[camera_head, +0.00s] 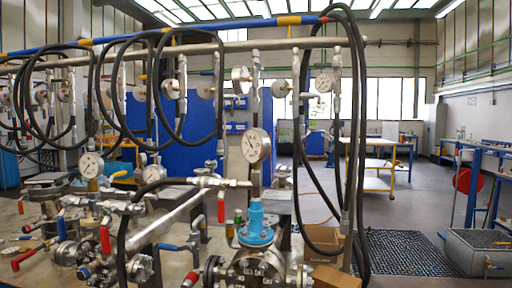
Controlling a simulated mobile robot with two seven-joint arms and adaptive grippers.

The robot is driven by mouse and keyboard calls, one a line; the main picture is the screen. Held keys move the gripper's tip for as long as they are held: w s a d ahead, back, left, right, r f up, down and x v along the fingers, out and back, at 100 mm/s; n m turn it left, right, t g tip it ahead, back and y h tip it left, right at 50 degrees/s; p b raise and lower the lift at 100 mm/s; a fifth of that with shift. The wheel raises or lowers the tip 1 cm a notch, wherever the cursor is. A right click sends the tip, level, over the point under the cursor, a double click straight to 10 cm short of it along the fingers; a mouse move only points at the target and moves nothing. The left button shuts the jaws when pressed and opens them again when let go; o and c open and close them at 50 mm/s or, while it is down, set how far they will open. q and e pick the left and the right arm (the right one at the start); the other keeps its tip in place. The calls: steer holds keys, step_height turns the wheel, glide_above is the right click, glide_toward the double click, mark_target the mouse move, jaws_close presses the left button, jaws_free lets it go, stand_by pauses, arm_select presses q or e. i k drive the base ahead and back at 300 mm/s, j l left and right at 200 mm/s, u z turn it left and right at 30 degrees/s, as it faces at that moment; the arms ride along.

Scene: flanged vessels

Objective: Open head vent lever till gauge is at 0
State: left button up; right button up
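A large round pressure gauge (256,145) with a white dial stands upright at the centre, above a blue vessel fitting (256,226) on a flanged metal body (255,266). Its needle reading is too small to tell. A red lever (221,207) hangs down from the horizontal fitting left of the gauge. Another red lever (190,279) is at the bottom edge, left of the flanged body. More red levers (105,240) sit on the valve cluster at left. I cannot tell which is the head vent lever. Neither of my grippers is in view.
Black hoses (355,150) hang from the overhead pipe (200,48) and loop down right of the vessel. Other gauges (90,165) and valves crowd the left. Cardboard boxes (335,278) lie at lower right. A yellow-framed cart (378,165) stands behind on open floor.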

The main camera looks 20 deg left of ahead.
mark_target(171, 247)
steer(key=u, duration=1.35)
